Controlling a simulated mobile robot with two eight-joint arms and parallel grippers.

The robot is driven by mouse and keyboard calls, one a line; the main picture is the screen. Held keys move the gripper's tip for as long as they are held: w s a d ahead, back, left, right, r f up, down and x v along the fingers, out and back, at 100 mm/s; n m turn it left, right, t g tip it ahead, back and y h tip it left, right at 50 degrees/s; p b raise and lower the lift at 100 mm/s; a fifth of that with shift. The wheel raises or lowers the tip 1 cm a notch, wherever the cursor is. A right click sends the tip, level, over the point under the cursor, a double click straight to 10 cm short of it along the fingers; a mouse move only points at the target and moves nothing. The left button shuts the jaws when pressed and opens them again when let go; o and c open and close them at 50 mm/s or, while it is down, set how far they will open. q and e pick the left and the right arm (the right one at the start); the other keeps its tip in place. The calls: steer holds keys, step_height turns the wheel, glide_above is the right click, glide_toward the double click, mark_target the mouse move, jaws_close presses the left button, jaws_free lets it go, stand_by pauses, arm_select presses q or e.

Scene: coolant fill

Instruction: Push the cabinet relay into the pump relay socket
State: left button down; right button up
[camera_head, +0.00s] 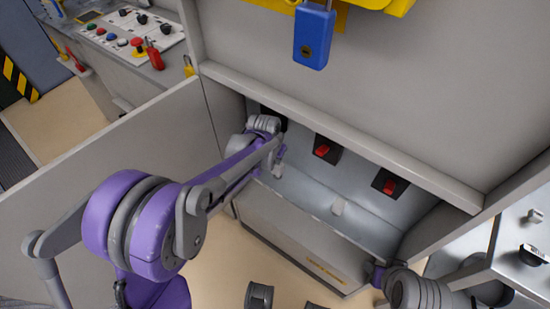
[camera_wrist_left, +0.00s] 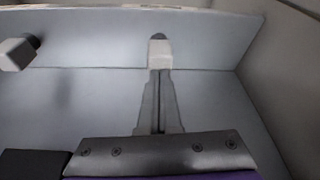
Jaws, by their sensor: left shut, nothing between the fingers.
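In the left wrist view, my left gripper (camera_wrist_left: 159,110) is shut, with its fingers together and nothing between them. A small pale block with a dark end (camera_wrist_left: 159,52), which looks like a relay, stands straight beyond the fingertips. I cannot tell whether they touch, or whether the block is seated. A second pale block (camera_wrist_left: 18,53) is at the left. In the head view, my left gripper (camera_head: 276,158) is inside the open cabinet, partly hidden by its arm. No socket label is readable.
Red switches (camera_head: 321,150) (camera_head: 389,187) on dark plates line the cabinet's back wall. The cabinet door (camera_head: 120,165) stands open at left. A front panel (camera_head: 300,240) and an upper edge (camera_head: 340,125) bound the opening. A blue padlock (camera_head: 314,38) hangs above.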

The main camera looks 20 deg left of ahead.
mark_target(275, 169)
arm_select(q)
steer(key=shift+b+x, duration=0.35)
steer(key=shift+x, duration=0.55)
steer(key=shift+f, duration=0.15)
steer(key=shift+r+p, duration=0.95)
steer(key=shift+r, duration=0.8)
steer(key=shift+v, duration=1.25)
steer(key=s+a, duration=0.2)
steer(key=s, duration=1)
steer(key=shift+a+p, duration=0.25)
steer(key=shift+p, duration=0.05)
steer(key=shift+f, duration=0.1)
